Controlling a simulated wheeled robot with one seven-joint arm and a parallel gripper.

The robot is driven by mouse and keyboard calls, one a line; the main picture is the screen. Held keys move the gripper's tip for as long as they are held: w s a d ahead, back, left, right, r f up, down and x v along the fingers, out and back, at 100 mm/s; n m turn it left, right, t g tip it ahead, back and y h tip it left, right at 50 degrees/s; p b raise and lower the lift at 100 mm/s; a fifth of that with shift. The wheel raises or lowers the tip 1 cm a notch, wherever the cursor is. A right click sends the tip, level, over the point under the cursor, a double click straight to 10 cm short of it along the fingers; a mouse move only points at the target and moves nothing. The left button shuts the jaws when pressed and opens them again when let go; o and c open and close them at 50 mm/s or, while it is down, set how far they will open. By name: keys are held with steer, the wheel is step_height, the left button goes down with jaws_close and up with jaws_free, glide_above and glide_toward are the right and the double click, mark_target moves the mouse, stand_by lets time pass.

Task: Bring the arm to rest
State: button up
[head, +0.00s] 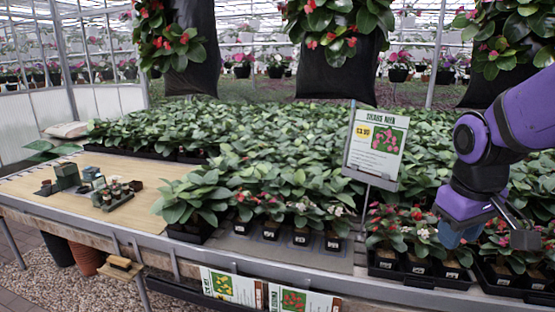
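My purple arm comes in from the right edge in the head view. My gripper (458,236) hangs at its end, pointing down over the potted flowers at the front right of the bench. A blue-grey block shows under the purple hand, and a dark block hangs to its right. The angle does not show whether the fingers are apart or shut. I see no object clearly held.
A price sign (378,146) stands on a post left of my arm. Flowering pots in black trays (420,278) sit below the gripper. Hanging planters (340,68) are overhead. A wooden board (140,212) with small pots and blocks has bare room at the left.

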steer(key=s+r+m+t+y, duration=0.1)
steer(key=s+r+m+t, duration=0.1)
steer(key=s+r, duration=0.6)
steer(key=shift+s+a+r+m+t, duration=0.25)
steer(key=shift+s+m+t, duration=0.15)
steer(key=shift+s+t, duration=0.6)
steer(key=shift+a, duration=0.1)
